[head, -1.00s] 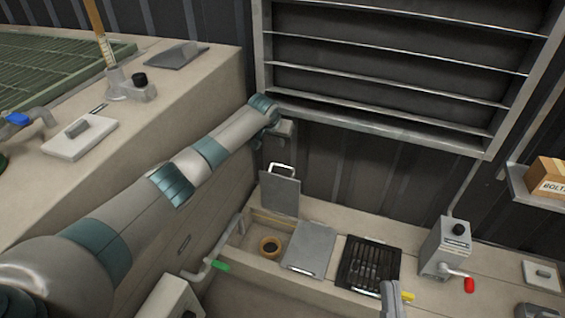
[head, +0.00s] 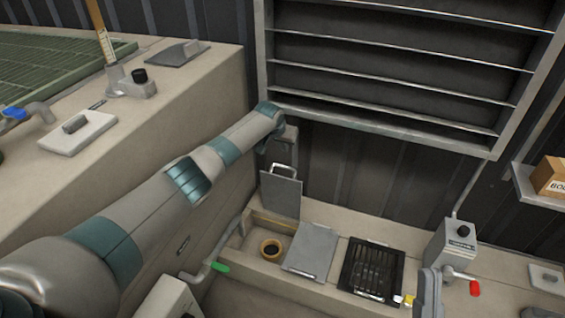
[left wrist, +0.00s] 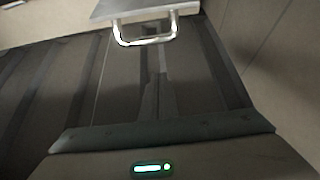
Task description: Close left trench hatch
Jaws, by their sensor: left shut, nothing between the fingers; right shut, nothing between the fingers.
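The left trench hatch (head: 281,194) is a grey plate with a bright bar handle on its top edge. It stands raised, nearly upright, at the back of an open trench bay (head: 240,243) in the head view. In the left wrist view the hatch (left wrist: 140,9) shows at the top with its handle (left wrist: 146,36) below. My left gripper (head: 287,155) is shut and empty, just above and behind the handle, with a gap visible in the wrist view. My right gripper (head: 430,290) is shut and empty at the bottom right, near the grate.
A tan ring (head: 271,248) sits in the open bay. A grey cover (head: 311,250) and a black grate (head: 370,270) lie to its right. A louvre (head: 400,70) hangs above.

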